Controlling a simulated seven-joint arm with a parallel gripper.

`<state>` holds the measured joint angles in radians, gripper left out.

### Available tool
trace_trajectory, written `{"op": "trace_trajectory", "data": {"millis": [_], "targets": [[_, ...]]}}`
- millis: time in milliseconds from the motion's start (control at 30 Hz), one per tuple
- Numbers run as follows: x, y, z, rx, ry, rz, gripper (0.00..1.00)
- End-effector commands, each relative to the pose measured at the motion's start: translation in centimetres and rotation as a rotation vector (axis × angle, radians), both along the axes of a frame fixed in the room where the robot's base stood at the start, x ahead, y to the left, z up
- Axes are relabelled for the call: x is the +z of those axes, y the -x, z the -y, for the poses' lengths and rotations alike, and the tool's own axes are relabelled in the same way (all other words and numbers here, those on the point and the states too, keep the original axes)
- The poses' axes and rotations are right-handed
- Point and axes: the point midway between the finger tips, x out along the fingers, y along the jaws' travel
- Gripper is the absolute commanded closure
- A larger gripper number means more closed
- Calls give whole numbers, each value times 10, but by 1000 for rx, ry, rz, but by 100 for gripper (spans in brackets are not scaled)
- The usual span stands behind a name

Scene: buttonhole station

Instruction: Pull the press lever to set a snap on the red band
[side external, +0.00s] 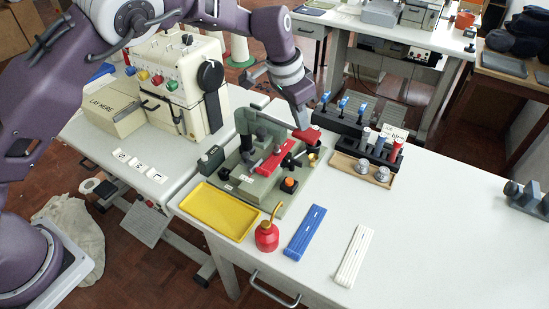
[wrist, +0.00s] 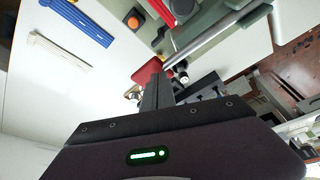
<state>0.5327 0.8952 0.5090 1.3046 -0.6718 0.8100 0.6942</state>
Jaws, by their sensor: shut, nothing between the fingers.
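The green press (side external: 243,172) stands on the bench in the side view. The red band (side external: 273,161) appears to lie across its front, with black knobs beside it. A red grip (side external: 307,134), which looks like the end of the press lever, is just below my gripper (side external: 303,124). In the wrist view the red grip (wrist: 147,73) is beside my shut fingers (wrist: 157,80), and a grey rod (wrist: 215,35) runs up to the right. My gripper is shut and empty, pointing down; I cannot tell whether it touches the grip.
A yellow tray (side external: 220,211), red oil can (side external: 266,237), blue band (side external: 305,232) and white band (side external: 353,256) lie in front. A black rack (side external: 337,122) and a wooden holder with metal cups (side external: 362,167) stand behind right.

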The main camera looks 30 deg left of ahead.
Motion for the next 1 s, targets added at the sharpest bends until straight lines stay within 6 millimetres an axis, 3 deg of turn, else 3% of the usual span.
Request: {"op": "trace_trajectory", "data": {"millis": [167,1000], "targets": [[10,0,0,0,1,-2,100],[120,-1,0,0,1,2,100]]}}
